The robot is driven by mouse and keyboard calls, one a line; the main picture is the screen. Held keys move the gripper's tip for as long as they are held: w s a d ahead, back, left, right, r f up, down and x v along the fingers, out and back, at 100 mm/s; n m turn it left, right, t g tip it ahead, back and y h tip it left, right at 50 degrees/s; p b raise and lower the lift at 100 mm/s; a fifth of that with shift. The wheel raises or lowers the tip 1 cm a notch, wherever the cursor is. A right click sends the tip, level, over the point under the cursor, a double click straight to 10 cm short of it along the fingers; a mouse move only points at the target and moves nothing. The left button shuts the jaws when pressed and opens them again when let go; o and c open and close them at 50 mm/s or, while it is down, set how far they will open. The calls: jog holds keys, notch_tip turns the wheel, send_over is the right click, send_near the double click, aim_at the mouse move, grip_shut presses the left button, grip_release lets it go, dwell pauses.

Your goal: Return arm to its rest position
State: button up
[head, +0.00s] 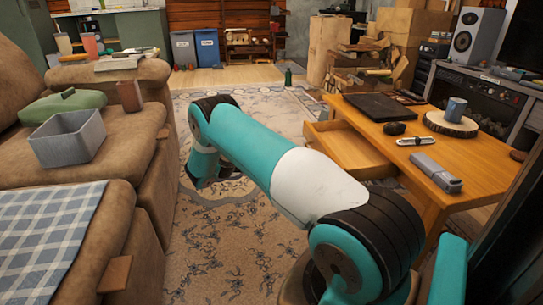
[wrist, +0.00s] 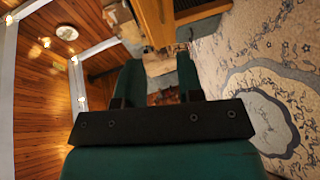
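My teal and white arm (head: 310,185) reaches from the lower right over the patterned rug, with its elbow raised and its wrist folded down beside the brown sofa. In the head view my gripper is mostly hidden behind the arm. In the wrist view, my gripper (wrist: 158,82) shows two dark green fingers standing apart, with nothing between them. The wrist picture is turned sideways, with wooden boards on the left and the rug on the right. The fingers touch nothing that I can see.
The sofa (head: 120,165) on the left bears a grey bin (head: 68,138). The wooden table (head: 395,150) on the right has an open drawer (head: 345,150). A green bottle (head: 288,77) stands on the rug (head: 235,245). Firewood (head: 370,70) is piled at the back.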

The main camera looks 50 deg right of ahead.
dwell(0.4)
jog(key=w+a+r+n+t+y+p, duration=0.1)
jog(key=w+a+r+t+y+p, duration=0.2)
jog(key=a+r, duration=0.45)
jog(key=w+a+r+n+t+y, duration=0.25)
jog(key=a+r+y, duration=0.25)
jog(key=a, duration=0.6)
jog(key=s+a+r+n+t+y+p, duration=0.1)
jog(key=s+a+r+y, duration=0.25)
jog(key=a, duration=0.45)
jog(key=s+a+r+n+t+y+p, duration=0.1)
jog(key=s+a+r+y, duration=0.15)
jog(key=a+r, duration=0.4)
jog(key=s+a+r+n+g+y+p, duration=0.1)
jog(key=s+a+r+n+y, duration=0.25)
jog(key=s+a, duration=0.6)
jog(key=s+a+r+n+g+y+p, duration=0.1)
jog(key=s+a+r+n+y+p, duration=0.2)
jog(key=s+a, duration=0.7)
jog(key=s+d+r+p, duration=0.1)
jog(key=r+p, duration=1.7)
jog(key=r, duration=0.1)
jog(key=s+d+r+h+p, duration=0.1)
jog(key=d+r+p, duration=0.1)
jog(key=r+p, duration=1.6)
jog(key=shift+s+d+r, duration=0.2)
jog(key=shift+s+r, duration=0.1)
jog(key=shift+r, duration=0.45)
